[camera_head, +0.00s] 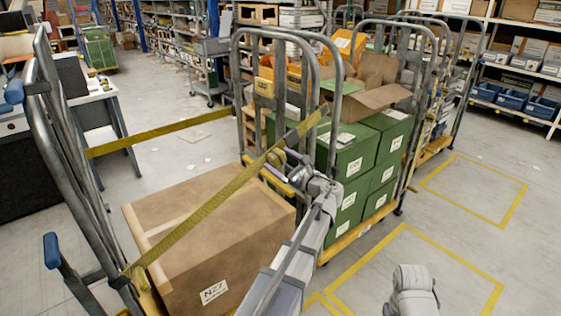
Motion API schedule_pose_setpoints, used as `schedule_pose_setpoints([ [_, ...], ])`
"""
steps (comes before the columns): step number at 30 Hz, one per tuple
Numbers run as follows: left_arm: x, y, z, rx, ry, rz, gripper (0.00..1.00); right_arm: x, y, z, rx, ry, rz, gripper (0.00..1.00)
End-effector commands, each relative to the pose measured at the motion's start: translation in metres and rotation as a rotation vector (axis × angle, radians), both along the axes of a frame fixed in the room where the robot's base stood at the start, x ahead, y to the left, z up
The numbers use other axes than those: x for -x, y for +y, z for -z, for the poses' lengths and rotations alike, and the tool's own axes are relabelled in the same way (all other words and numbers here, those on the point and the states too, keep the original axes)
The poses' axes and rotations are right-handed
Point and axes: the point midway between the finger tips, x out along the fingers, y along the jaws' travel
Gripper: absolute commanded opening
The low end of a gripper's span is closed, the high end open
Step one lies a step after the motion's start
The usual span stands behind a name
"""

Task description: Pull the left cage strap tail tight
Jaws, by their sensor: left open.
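The left cage (58,140) has grey tube frames and a large brown carton (205,215) between them. A yellow strap (195,218) runs slantwise over the carton, from the lower left of the frame up to the right. Its upper end (313,120) shows in front of the far tube frame; I cannot tell if that is the loose tail. A second yellow strap (160,132) spans behind the carton. My left gripper (275,172) is open close to the upper part of the slanting strap. I cannot tell if it touches. My right gripper is not in view.
A cart with stacked green boxes (348,160) and an open carton (368,100) stands right of the cage. A desk (95,98) is at the left. Racks (520,60) line the back. Floor marked with yellow lines (365,255) is open at the right.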

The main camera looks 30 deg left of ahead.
Motion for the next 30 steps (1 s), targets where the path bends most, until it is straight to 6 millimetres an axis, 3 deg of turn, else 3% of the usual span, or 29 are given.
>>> schedule_pose_setpoints([
  [6,0.0001,0.0003,0.0001,0.0,0.0,0.0,0.93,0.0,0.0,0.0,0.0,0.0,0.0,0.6],
  [30,0.0003,0.0,0.0001,0.0,0.0,-0.001,0.03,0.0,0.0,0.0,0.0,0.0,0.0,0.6],
])
